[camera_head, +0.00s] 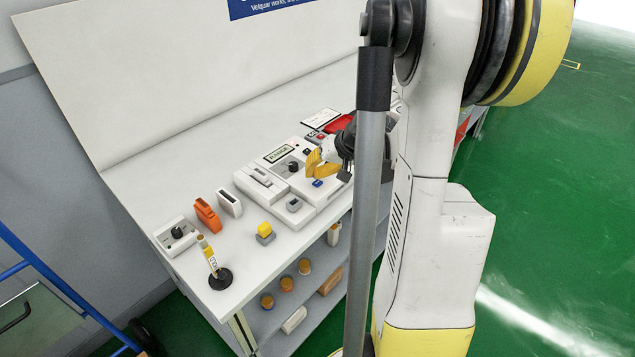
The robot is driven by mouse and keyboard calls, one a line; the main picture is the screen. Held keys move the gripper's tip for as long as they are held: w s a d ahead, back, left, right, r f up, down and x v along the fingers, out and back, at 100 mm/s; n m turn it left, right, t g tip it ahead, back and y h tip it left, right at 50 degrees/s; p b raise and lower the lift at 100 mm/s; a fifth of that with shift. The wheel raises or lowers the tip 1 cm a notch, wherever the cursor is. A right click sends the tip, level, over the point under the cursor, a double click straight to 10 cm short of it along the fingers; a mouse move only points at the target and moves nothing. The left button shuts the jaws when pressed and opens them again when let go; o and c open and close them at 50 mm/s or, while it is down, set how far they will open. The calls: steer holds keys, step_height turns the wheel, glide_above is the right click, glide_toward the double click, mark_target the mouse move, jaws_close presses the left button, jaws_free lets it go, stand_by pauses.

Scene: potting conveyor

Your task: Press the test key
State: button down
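A white test panel (305,190) lies on the bench with a green display (278,154), a black knob (293,166) and a blue key (317,183). The key labels are too small to read, so I cannot tell which is the test key. My gripper (312,163) has yellow fingers and is over the panel's right part, close to the knob and the blue key. I see no object in it. Its finger gap is too small to judge, and I cannot tell whether it touches the panel. My arm hides the area right of it.
A red tray (338,124) lies behind the gripper. To the left are an orange holder (207,215), a white holder (230,203), a knob box (176,236), a yellow-topped block (265,232) and an upright post (213,263) on a black base. Several small items stand on the lower shelf.

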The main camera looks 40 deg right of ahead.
mark_target(314, 182)
steer(key=shift+f, duration=0.15)
steer(key=shift+f+b, duration=0.3)
steer(key=shift+b, duration=0.1)
steer(key=shift+f+b, duration=0.35)
steer(key=shift+f, duration=0.05)
stand_by(0.6)
steer(key=shift+r, duration=0.15)
steer(key=shift+r+p, duration=0.65)
steer(key=shift+r, duration=0.05)
step_height(314, 182, up, 5)
steer(key=p, duration=0.4)
stand_by(0.9)
